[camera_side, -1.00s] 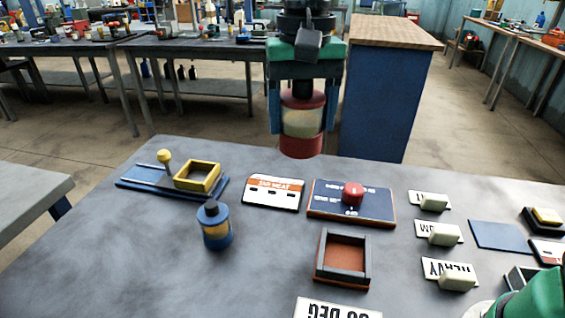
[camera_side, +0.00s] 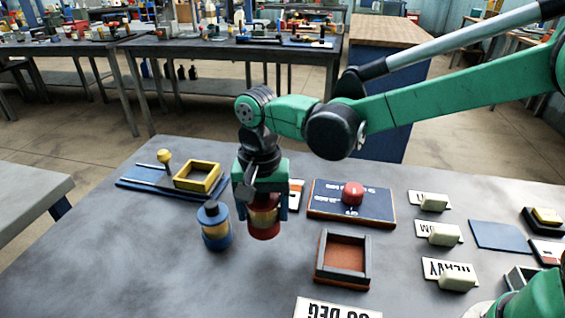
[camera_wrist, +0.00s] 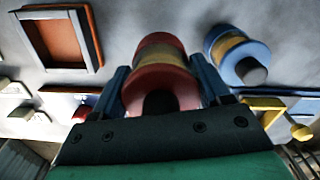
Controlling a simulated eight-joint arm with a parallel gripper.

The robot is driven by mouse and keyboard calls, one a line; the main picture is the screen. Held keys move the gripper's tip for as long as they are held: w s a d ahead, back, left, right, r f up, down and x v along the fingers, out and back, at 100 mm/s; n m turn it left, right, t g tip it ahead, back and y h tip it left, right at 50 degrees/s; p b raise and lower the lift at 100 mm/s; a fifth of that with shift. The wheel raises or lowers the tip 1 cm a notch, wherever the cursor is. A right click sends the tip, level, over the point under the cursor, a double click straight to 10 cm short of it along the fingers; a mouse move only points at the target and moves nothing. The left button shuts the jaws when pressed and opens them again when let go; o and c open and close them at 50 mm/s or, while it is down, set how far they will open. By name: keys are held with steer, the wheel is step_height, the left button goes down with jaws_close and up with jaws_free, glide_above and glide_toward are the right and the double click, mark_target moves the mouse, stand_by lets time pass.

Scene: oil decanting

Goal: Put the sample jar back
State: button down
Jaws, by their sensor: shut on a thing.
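My gripper (camera_side: 264,213) is shut on a red jar (camera_side: 264,229) with a pale yellow band and dark cap. It holds the jar upright, low by the table, just right of a blue jar. I cannot tell whether its base touches the table. In the wrist view the red jar (camera_wrist: 160,85) sits between the two blue fingers. The blue jar (camera_side: 215,230), with a yellow band and dark cap, stands on the table; it also shows in the wrist view (camera_wrist: 238,52). The two jars are apart.
A square tray with a reddish floor and dark walls (camera_side: 343,284) stands empty to the right. A yellow square frame (camera_side: 197,179) on a blue base is behind left. A red button (camera_side: 352,193) on a blue panel is behind right. White blocks on labels (camera_side: 446,238) stand further right.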

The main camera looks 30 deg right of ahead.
mark_target(264, 231)
steer(key=shift+f, duration=2.65)
steer(key=shift+f, duration=0.15)
jaws_free()
step_height(264, 231, up, 12)
steer(key=shift+r, duration=0.1)
steer(key=s+d+n+t, duration=0.3)
steer(key=s+d, duration=0.1)
steer(key=d, duration=0.4)
steer(key=s+d+f+n+t, duration=0.1)
steer(key=s+d+n+t, duration=0.2)
steer(key=d, duration=0.5)
steer(key=shift+s+d+t, duration=0.25)
steer(key=shift+s+t, duration=0.25)
steer(key=shift+t, duration=0.1)
